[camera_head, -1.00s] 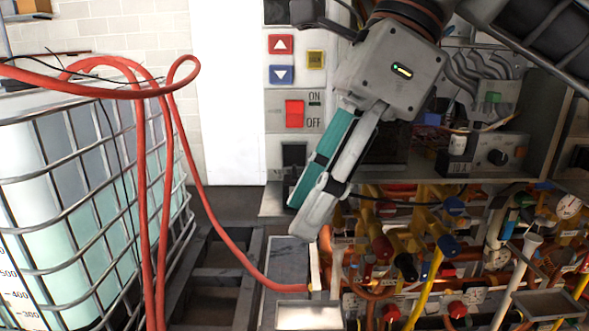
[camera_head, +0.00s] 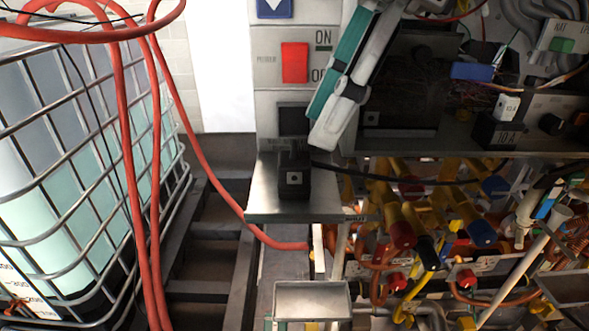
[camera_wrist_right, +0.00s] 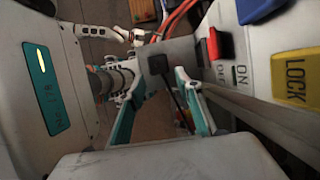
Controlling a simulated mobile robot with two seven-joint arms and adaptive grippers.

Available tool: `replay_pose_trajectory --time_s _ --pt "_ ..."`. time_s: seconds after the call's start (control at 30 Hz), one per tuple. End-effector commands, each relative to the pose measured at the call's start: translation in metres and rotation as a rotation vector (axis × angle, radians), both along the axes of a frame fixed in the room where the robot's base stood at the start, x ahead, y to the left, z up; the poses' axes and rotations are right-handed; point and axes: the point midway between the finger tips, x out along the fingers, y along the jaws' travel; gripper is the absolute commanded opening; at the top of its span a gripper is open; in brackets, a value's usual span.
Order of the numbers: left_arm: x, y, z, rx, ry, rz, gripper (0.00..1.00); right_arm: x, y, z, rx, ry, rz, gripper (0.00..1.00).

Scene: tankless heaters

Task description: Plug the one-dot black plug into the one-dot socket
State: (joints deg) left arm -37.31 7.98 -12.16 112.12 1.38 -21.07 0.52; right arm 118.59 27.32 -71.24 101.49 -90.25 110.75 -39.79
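The black plug (camera_head: 294,179), a small block with one pale dot on its face, stands on a metal shelf (camera_head: 262,205) in the head view. A black cable runs from it to the right. A dark square recess (camera_head: 293,121) is in the panel just above the plug; no dot marking is readable on it. My right gripper (camera_head: 322,130) hangs above and right of the plug, apart from it. In the right wrist view my right gripper's fingers (camera_wrist_right: 160,92) are spread and empty, with the plug (camera_wrist_right: 158,64) beyond, between their tips.
The panel has a red ON/OFF switch (camera_head: 294,62). Pipes and valves (camera_head: 430,220) crowd the lower right. A caged tank (camera_head: 60,190) and a red hose (camera_head: 205,175) are left. A small metal tray (camera_head: 312,300) sits below the shelf.

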Motion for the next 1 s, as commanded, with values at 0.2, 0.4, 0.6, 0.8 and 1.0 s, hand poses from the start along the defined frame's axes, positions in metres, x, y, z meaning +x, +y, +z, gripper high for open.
replay_pose_trajectory --time_s 0.2,0.4,0.6,0.8,1.0 --pt "0.0 0.0 0.0 0.0 -0.001 0.0 0.6 0.0 0.007 -0.016 -0.001 0.002 0.002 0.35" --pt "0.001 0.0 0.002 -0.002 -0.005 -0.001 0.6 0.0 0.011 -0.024 0.001 0.0 0.001 0.35" --pt "0.003 -0.001 0.004 -0.001 -0.009 -0.001 0.6 -0.001 0.011 -0.025 0.0 0.001 0.001 0.35" --pt "0.003 -0.001 0.008 -0.002 -0.01 -0.001 0.6 -0.004 0.024 -0.045 -0.002 0.004 0.004 0.35" --pt "0.003 0.0 0.009 -0.001 -0.009 0.0 0.6 -0.004 0.034 -0.067 0.0 0.002 0.002 0.35"
